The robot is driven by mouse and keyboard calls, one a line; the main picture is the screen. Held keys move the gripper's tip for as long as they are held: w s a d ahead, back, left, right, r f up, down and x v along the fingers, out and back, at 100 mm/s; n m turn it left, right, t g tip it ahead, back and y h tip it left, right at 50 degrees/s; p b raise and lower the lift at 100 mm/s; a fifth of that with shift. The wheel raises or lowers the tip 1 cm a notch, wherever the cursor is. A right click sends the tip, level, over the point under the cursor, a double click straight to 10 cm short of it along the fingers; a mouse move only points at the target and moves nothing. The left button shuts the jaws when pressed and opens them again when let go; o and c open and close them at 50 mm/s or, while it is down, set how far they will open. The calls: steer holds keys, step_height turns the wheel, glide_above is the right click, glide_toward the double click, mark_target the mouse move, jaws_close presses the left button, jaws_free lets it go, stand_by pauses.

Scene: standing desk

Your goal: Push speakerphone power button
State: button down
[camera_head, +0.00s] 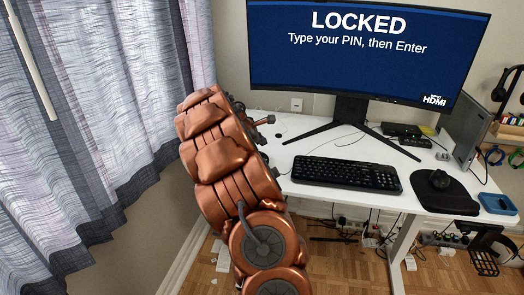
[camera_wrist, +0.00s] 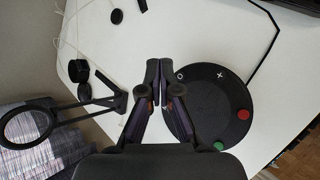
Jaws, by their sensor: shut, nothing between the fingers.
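The speakerphone (camera_wrist: 208,100) is a round black disc on the white desk, right of centre in the wrist view. It has a red button (camera_wrist: 243,113) at its right edge, a green button (camera_wrist: 218,146) lower down, and pale ring and plus marks on top. I cannot tell which one is the power button. My gripper (camera_wrist: 157,65) is shut and empty. Its fingertips show just left of the ring mark, by the disc's left edge; their height above it is unclear. In the head view my copper arm hides the speakerphone.
A black cable runs from the speakerphone. A ring-shaped stand (camera_wrist: 30,125) and a small black cylinder (camera_wrist: 78,70) are to the left in the wrist view. A curtain (camera_head: 100,80) hangs at left.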

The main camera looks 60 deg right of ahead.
step_height(320, 180, up, 4)
steer(key=p, duration=0.3)
steer(key=shift+r, duration=0.2)
stand_by(0.5)
steer(key=s+a+r+m+y+p, duration=0.1)
steer(key=s+a+r+m+p, duration=0.15)
steer(key=a, duration=0.75)
steer(key=s+a+r+m+y+p, duration=0.15)
steer(key=a+r, duration=0.25)
steer(key=a, duration=0.6)
steer(key=s+a+r+m+y+p, duration=0.2)
steer(key=s+a+r, duration=0.15)
steer(key=a, duration=0.65)
steer(key=s+a+m+y+p, duration=0.1)
steer(key=s+a+y+p, duration=0.1)
steer(key=s+a, duration=0.7)
steer(key=s+a+r+m+g+y+p, duration=0.1)
steer(key=s+a+y+p, duration=0.1)
steer(key=s+a, duration=0.7)
steer(key=a+p, duration=0.1)
steer(key=a, duration=0.7)
steer(key=shift+s+a+y, duration=0.15)
steer(key=shift+s+y, duration=0.15)
steer(key=shift+y, duration=0.05)
steer(key=shift+r, duration=0.1)
